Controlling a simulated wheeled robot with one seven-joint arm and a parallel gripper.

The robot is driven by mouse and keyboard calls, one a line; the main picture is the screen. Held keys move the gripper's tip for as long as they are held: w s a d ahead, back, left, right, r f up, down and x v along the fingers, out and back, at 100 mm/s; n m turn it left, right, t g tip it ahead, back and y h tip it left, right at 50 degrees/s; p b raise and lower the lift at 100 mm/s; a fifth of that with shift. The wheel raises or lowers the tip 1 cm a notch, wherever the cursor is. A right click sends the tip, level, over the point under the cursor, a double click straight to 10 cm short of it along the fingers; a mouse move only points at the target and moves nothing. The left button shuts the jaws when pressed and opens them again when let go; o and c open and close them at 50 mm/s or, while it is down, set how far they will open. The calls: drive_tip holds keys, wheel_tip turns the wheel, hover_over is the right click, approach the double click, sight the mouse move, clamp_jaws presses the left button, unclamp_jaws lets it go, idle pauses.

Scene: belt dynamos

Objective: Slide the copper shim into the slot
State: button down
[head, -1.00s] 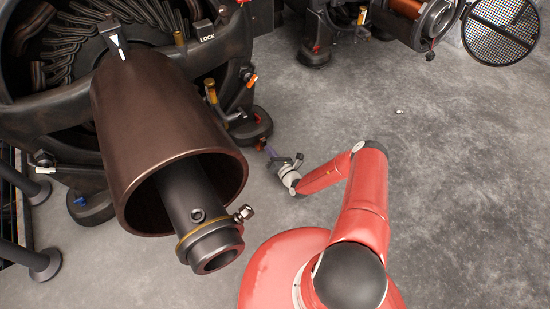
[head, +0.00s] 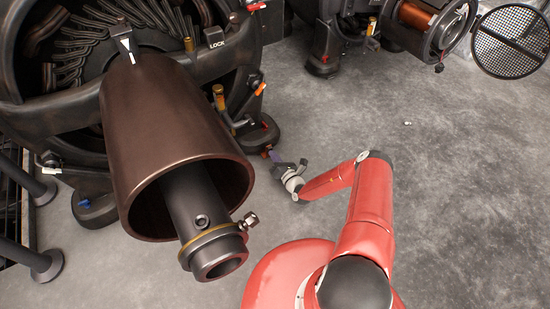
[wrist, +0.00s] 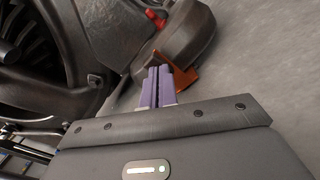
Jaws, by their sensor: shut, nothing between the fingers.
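A copper-coloured piece, which looks like the copper shim (wrist: 186,80), shows in the wrist view at the edge of a dark machine foot (wrist: 178,42). In the head view that foot (head: 258,136) stands on the floor right of the big brown cylinder. My gripper (wrist: 158,72) has purple fingers, closed together with nothing between them. Their tips overlap the copper piece in the wrist view; whether they touch it I cannot tell. In the head view my gripper (head: 274,156) is low, just beside the foot. I cannot make out the slot.
The large dynamo with its brown cylinder (head: 175,135) and protruding dark shaft (head: 205,225) fills the left. A second machine (head: 330,35) and a round mesh cover (head: 510,40) are at the back right. The grey floor (head: 460,190) on the right is mostly clear.

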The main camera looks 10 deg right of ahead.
drive_tip(key=shift+p+v, duration=0.55)
drive_tip(key=shift+v, duration=0.35)
drive_tip(key=shift+p+v, duration=0.65)
drive_tip(key=shift+v, duration=3.65)
